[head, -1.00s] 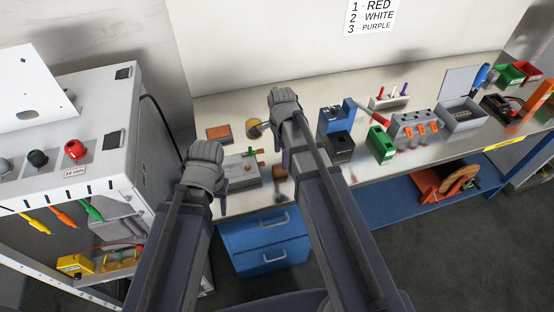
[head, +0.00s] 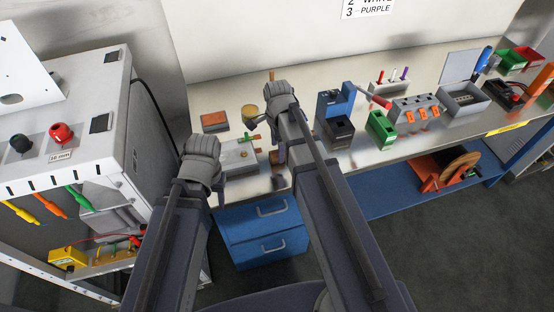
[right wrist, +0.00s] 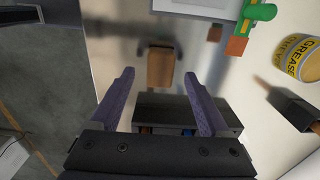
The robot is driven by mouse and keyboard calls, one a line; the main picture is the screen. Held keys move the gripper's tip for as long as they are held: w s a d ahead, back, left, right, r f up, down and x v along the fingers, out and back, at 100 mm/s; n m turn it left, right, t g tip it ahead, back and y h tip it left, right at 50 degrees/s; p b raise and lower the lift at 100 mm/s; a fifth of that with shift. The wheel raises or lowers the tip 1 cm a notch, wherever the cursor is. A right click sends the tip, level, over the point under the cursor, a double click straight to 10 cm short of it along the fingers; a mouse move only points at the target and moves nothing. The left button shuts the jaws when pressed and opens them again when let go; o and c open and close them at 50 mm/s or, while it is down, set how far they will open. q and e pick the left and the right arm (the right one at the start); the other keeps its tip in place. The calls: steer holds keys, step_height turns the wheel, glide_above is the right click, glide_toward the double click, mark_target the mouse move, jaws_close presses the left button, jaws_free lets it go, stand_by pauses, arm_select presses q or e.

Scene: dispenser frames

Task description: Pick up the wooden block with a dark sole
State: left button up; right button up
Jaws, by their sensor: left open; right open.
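A brown wooden block (right wrist: 160,68) stands on the bench top near its front edge in the right wrist view. Dark patches show at its far end; whether they are its sole or shadow I cannot tell. In the head view my right arm largely hides that spot. My right gripper (right wrist: 159,78) is open, its two purple fingers to either side of the block's line, with the block ahead of the fingertips and not gripped. In the head view the right gripper (head: 281,178) hangs by the bench's front edge. My left gripper (head: 216,192) is mostly hidden below my left arm.
A grey plate fixture (head: 238,160) with a green lever stands left of the right gripper. A grease tin (right wrist: 297,60) and a dark object with a wooden end (right wrist: 292,107) lie further back. A dark box (right wrist: 190,115) is close to the fingers. An orange-topped block (head: 215,122) lies at back left.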

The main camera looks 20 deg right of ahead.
step_height(320, 180, down, 4)
steer(key=b, duration=0.2)
steer(key=shift+a+r+b, duration=0.1)
steer(key=shift+r+b, duration=0.1)
steer(key=shift+b, duration=0.1)
steer(key=shift+r, duration=0.1)
jaws_close()
